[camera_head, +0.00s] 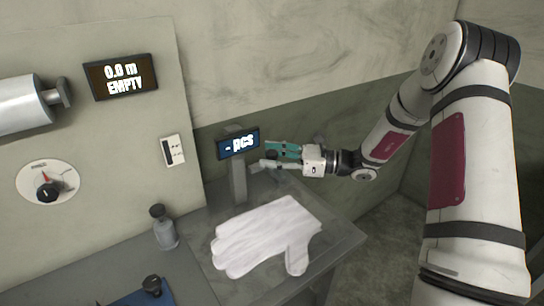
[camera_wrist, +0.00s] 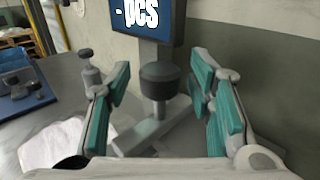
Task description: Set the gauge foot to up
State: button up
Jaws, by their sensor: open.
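The gauge is a grey post with a blue-black display (camera_head: 238,145) reading "- pcs"; the display (camera_wrist: 148,18) also shows at the top of the wrist view. In front of the post, a dark cylindrical knob (camera_wrist: 160,80) on a lighter stem looks like the gauge foot. The stem runs down toward a grey base bar (camera_wrist: 155,130). My gripper (camera_wrist: 160,88) is open, with a teal-padded finger on each side of the knob. A gap shows on both sides, and I see no contact. In the head view my gripper (camera_head: 270,155) partly hides the knob.
A white glove (camera_head: 265,238) lies flat on the grey table below my gripper. A small grey bottle-like piece with a dark knob (camera_head: 164,228) stands to the left. The wall panel bears a dial (camera_head: 48,185), a switch (camera_head: 173,150) and an "0.0 m EMPTY" display (camera_head: 121,77).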

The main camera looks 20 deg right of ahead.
jog(key=v, duration=1.2)
jog(key=shift+a, duration=0.1)
jog(key=s+a+r+n+g+h, duration=0.3)
jog(key=s+a+n+g, duration=0.1)
jog(key=s+a+n, duration=0.2)
jog(key=s+a+r+n+g+h, duration=0.3)
jog(key=s+a+r+n+g, duration=0.15)
jog(key=s+a, duration=0.2)
jog(key=s+d+r+n+t+h, duration=0.1)
jog(key=s+r+n+t+h, duration=0.1)
jog(key=s+n+h, duration=0.3)
jog(key=s+d+r+n+t+h, duration=0.1)
jog(key=s+r+n+t+h, duration=0.2)
jog(key=s+n+h, duration=0.2)
jog(key=shift+s+d+n, duration=0.2)
jog(key=shift+s+n, duration=1.25)
jog(key=shift+s, duration=1.1)
